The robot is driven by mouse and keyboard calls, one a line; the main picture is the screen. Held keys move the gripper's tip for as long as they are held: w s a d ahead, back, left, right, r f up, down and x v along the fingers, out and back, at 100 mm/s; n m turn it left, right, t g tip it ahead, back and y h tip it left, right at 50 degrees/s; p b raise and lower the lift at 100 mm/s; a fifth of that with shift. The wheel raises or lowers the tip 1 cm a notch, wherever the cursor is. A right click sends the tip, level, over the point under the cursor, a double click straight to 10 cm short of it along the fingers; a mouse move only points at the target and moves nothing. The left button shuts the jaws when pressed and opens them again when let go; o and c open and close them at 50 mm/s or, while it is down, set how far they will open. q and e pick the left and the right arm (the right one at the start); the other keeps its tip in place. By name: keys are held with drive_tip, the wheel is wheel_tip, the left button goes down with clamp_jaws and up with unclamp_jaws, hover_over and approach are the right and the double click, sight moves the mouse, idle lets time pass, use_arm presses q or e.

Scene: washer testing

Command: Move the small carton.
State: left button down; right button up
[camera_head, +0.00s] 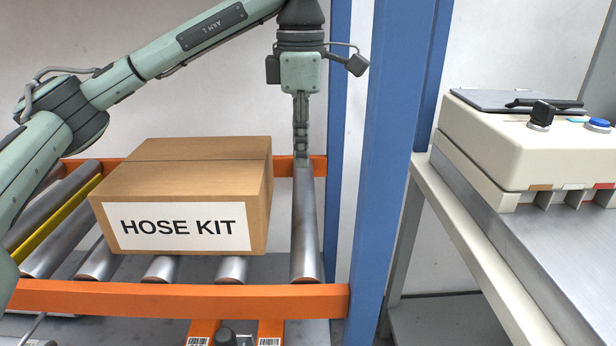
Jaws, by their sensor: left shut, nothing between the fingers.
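The small carton (190,190) is a closed brown box with a white "HOSE KIT" label on its front. It sits upright on the metal rollers at the left of the head view. My left gripper (301,160) points straight down just right of the carton, at the far right end of the rollers. Its fingers are shut and hold nothing. I see a gap between the fingers and the carton's right side in the picture. The right gripper is not in view.
The roller rack has an orange front rail (180,299) and a blue upright post (385,170) at its right. A bare roller (304,225) lies right of the carton. A cream test unit (520,140) stands on a metal table (505,245) at the right.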

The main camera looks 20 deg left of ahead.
use_arm(q)
wheel_tip(320, 180, down, 9)
drive_tip(key=shift+s+r, duration=0.15)
drive_tip(key=shift+r, duration=0.05)
drive_tip(key=a, duration=0.1)
drive_tip(key=s+a, duration=0.1)
drive_tip(key=a, duration=0.1)
drive_tip(key=shift+s+a+f+p, duration=0.3)
drive_tip(key=shift+f+p, duration=0.05)
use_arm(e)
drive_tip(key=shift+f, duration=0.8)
